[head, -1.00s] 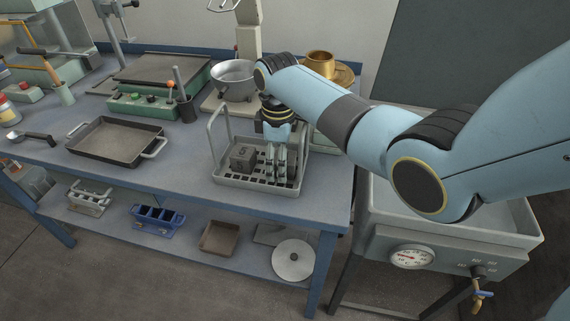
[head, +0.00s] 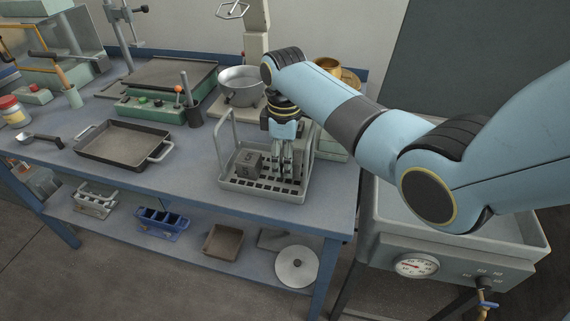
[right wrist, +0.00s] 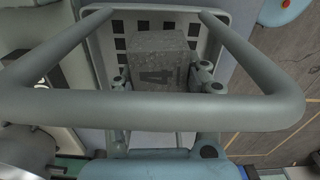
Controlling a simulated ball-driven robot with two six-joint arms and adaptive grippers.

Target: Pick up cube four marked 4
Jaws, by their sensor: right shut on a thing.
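Cube four (right wrist: 160,74), a grey block with a dark 4 on its face, shows in the right wrist view between the fingers of my right gripper (right wrist: 164,84). That gripper is shut on it. In the head view my right gripper (head: 283,172) points down into the grey wire-handled basket (head: 262,192), at its right side. Cube four is mostly hidden there by the fingers, and I cannot tell whether it is clear of the basket floor. My left gripper is not in view.
A grey cube marked 5 (head: 248,163) sits in the basket left of the gripper. The basket's handle (right wrist: 150,108) crosses close in front of the wrist camera. A pot (head: 241,92) stands behind, a black pan (head: 122,145) to the left. Bench between pan and basket is clear.

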